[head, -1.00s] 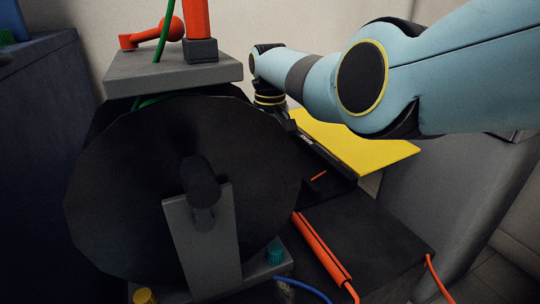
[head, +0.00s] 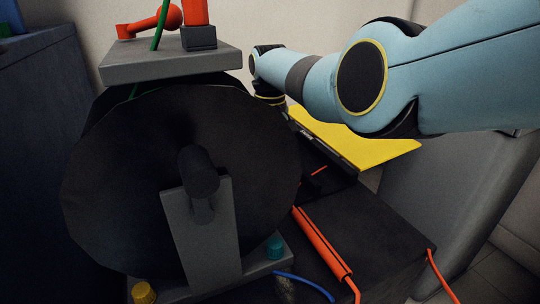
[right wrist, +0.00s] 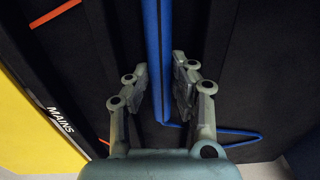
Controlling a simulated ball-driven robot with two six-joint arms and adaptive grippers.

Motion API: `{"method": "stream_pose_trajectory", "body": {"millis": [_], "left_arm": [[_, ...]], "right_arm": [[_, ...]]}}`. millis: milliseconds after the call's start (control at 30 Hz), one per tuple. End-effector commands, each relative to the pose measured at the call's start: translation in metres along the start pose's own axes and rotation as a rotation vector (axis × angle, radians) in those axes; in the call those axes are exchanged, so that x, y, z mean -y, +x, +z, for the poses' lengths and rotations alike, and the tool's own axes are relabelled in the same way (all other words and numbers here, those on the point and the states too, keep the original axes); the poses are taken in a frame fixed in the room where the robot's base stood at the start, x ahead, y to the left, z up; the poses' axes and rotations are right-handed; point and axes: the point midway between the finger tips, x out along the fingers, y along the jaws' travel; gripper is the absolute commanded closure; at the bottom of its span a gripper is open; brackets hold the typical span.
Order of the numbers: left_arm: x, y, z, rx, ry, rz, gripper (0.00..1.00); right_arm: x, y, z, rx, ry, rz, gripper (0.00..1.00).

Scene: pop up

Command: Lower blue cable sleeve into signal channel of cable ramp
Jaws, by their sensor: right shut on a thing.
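The blue cable sleeve (right wrist: 151,40) runs lengthwise through the right wrist view, over a black surface. My right gripper (right wrist: 162,85) is shut on the sleeve, with one finger on each side. A thin blue cable (right wrist: 230,131) bends away below the fingers. The black cable ramp (head: 318,170) with its yellow lid (head: 355,142) lies behind the reel in the head view. The ramp's MAINS label (right wrist: 60,119) shows in the right wrist view. Whether the sleeve touches the channel floor cannot be told. The reel hides my right fingers in the head view. My left gripper is not in view.
A large black reel (head: 120,190) on a grey stand fills the left middle. An orange sleeve (head: 322,242) lies on a dark box (head: 385,240) at front right. A grey plate (head: 170,60) above the reel carries orange parts. A blue cable (head: 305,282) runs along the front.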

Motion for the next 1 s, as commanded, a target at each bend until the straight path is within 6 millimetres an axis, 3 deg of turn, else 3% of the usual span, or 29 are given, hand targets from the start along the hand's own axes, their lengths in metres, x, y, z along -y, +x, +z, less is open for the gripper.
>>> {"method": "stream_pose_trajectory", "body": {"millis": [400, 433, 600, 1000], "left_arm": [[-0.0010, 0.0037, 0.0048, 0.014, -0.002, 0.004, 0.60], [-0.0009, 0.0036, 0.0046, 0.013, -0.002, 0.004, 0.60], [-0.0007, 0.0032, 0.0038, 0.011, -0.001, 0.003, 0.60], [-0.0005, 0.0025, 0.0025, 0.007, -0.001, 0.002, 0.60]], "right_arm": [[-0.0001, 0.0042, 0.0001, 0.000, 0.000, 0.000, 1.00], [-0.0001, 0.0043, 0.0002, 0.000, 0.000, 0.000, 0.75], [-0.0001, 0.0040, 0.0002, 0.001, 0.000, 0.000, 0.52], [0.0008, 0.0033, 0.0000, 0.000, -0.001, -0.002, 0.51]]}}
